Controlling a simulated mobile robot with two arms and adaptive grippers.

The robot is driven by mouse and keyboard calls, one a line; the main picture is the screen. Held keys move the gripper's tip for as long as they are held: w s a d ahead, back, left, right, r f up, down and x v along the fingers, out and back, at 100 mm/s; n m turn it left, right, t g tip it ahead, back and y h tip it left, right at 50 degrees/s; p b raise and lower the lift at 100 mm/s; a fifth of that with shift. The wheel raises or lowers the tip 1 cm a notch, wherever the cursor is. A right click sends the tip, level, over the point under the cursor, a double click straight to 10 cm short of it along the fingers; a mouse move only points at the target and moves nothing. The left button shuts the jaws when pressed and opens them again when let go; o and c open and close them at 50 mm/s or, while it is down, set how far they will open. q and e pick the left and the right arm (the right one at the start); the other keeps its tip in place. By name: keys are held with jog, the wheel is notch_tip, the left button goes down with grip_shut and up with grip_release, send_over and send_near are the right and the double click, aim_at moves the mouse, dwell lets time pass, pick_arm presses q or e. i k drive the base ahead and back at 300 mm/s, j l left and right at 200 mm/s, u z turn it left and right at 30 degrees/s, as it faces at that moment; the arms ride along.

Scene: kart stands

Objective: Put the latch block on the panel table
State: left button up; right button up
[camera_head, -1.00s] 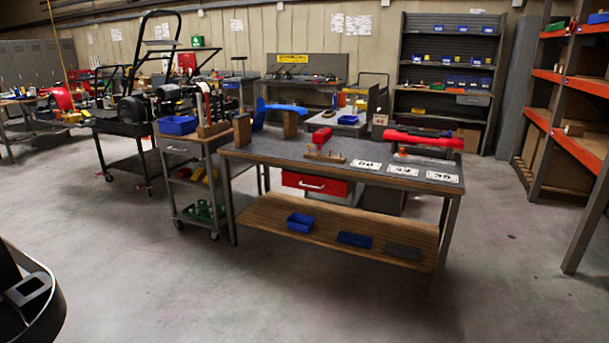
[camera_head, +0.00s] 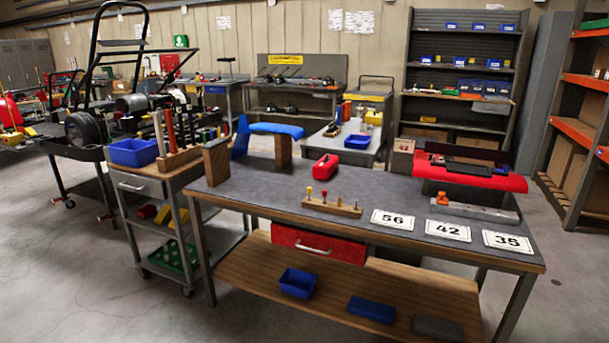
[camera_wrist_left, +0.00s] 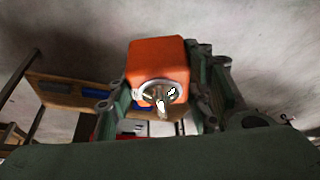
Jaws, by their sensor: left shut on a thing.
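An orange block with a metal ring and fitting on its face, which I take to be the latch block (camera_wrist_left: 158,62), shows in the left wrist view. My left gripper (camera_wrist_left: 157,82) is shut on it, one green-grey finger on each side. Neither gripper shows in the head view. The nearest table, which I take to be the panel table (camera_head: 270,185), has a dark grey top and stands ahead. It bears a blue panel (camera_head: 277,130) on wooden stands and a red panel (camera_head: 470,178) at its far right edge. My right gripper is not in view.
The tabletop also holds a red case (camera_head: 323,167), a wooden rack of small tools (camera_head: 332,208), a grey bar (camera_head: 475,212) and number cards (camera_head: 447,231). A tool cart (camera_head: 140,185) stands close at its left. Bare grey top lies around the left and middle.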

aim_at(362, 195)
jog(key=i+j+z, duration=0.15)
jog(key=i+z, duration=0.25)
jog(key=i, duration=0.2)
jog(key=i+j+z, duration=0.4)
jog(key=i, duration=0.2)
jog(key=i+j+z, duration=0.45)
jog(key=i+l, duration=0.05)
jog(key=i, duration=0.05)
